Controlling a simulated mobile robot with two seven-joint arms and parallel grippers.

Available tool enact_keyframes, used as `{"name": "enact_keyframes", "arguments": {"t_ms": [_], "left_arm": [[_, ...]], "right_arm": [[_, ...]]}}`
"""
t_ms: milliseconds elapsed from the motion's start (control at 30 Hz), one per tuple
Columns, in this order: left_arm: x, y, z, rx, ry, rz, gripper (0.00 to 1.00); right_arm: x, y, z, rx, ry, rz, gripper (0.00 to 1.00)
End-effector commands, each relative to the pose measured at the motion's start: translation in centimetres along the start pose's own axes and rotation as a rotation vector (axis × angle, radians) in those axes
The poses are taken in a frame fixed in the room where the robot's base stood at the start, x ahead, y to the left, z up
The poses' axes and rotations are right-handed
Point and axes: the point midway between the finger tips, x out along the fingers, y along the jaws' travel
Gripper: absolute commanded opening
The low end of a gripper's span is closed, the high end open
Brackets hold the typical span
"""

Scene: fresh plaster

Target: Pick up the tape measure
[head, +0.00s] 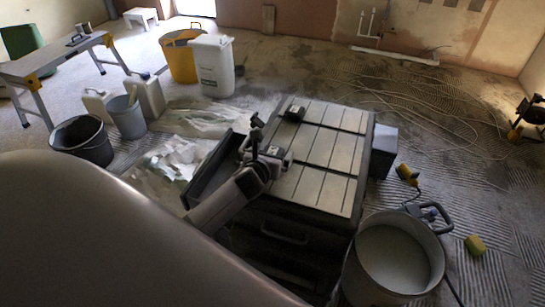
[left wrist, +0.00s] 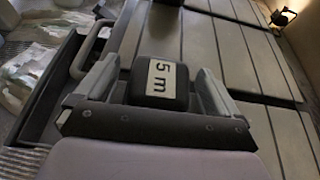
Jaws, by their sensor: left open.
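The tape measure (left wrist: 161,80) is a small black block with a white "5 m" label, lying on the slatted top (head: 318,150) of a dark box. My left gripper (head: 268,140) is over the near left edge of the top. In the left wrist view my left gripper (left wrist: 156,78) is open, and the tape measure appears between its two grey fingers, with gaps on both sides. Its lower edge meets the gripper body in that picture. My right gripper is not in view.
An open side tray (head: 212,170) with a handle (left wrist: 95,48) lies left of the top. A large bucket (head: 393,262) with a mixer stands at the near right. Several buckets (head: 83,140) and a sawhorse table (head: 62,55) stand left. A cable (head: 430,110) lies on the floor.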

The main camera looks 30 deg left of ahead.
Motion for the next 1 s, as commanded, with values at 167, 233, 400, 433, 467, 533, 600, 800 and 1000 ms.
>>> {"name": "enact_keyframes", "arguments": {"t_ms": [167,233,400,433,467,533,600,800,1000], "left_arm": [[0.2,0.0,0.1,0.000,-0.001,-0.001,0.96],[0.1,0.0,0.1,0.000,-0.001,-0.001,0.96],[0.1,0.0,0.1,-0.001,-0.001,-0.001,0.47],[0.1,0.0,0.0,-0.001,-0.001,-0.001,0.37],[0.1,0.0,0.0,-0.001,-0.001,-0.001,0.32],[0.1,-0.1,0.1,-0.001,-0.003,-0.002,0.32],[0.1,-0.1,0.1,-0.001,-0.003,-0.002,0.32],[0.0,0.0,0.5,0.000,-0.004,-0.001,0.32],[-0.9,0.0,2.8,0.002,-0.007,-0.002,0.32]], "right_arm": [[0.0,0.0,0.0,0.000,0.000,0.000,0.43],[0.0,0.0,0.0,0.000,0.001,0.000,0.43],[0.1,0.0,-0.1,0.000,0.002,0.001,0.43],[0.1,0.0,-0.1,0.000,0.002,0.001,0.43],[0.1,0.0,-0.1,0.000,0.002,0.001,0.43],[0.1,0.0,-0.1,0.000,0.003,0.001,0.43],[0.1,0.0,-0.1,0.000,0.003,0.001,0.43],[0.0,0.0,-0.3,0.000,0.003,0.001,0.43],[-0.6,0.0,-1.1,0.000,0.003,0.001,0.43]]}}
